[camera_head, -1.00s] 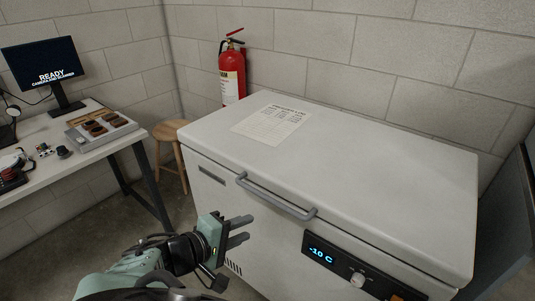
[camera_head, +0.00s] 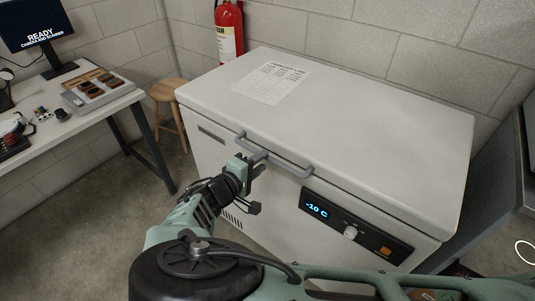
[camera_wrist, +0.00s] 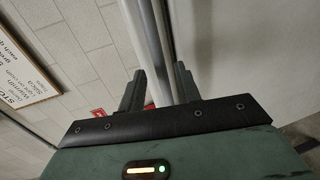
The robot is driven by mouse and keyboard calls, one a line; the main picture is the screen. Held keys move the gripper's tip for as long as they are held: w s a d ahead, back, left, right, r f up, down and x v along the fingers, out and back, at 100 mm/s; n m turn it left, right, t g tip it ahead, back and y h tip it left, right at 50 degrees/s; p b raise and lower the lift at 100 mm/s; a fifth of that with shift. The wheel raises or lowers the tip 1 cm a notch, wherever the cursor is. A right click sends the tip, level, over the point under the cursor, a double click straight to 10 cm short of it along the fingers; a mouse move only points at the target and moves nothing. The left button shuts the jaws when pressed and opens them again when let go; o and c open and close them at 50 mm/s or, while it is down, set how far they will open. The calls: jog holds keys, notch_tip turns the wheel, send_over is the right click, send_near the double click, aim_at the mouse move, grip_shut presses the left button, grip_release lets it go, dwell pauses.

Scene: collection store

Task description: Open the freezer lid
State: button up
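The white chest freezer (camera_head: 225,160) stands against the back wall. Its lid (camera_head: 350,120) is down, and a printed sheet lies on top. A grey bar handle (camera_head: 290,168) runs along the lid's front edge. My gripper (camera_head: 258,158) is at the left part of this handle, its fingertips partly hidden against the bar. In the wrist view, the two dark fingers of my gripper (camera_wrist: 160,88) stand apart. The grey handle bar (camera_wrist: 163,45) runs between them, and I cannot tell whether either finger touches it.
A control panel (camera_head: 352,226) reading -10 C is on the freezer front, below and right of the handle. A desk (camera_head: 120,103) with a monitor, a wooden stool (camera_head: 163,91) and a red fire extinguisher (camera_head: 229,30) are at left and behind. Open floor lies at front left.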

aim_at(268, 157)
jog(key=shift+x, duration=2)
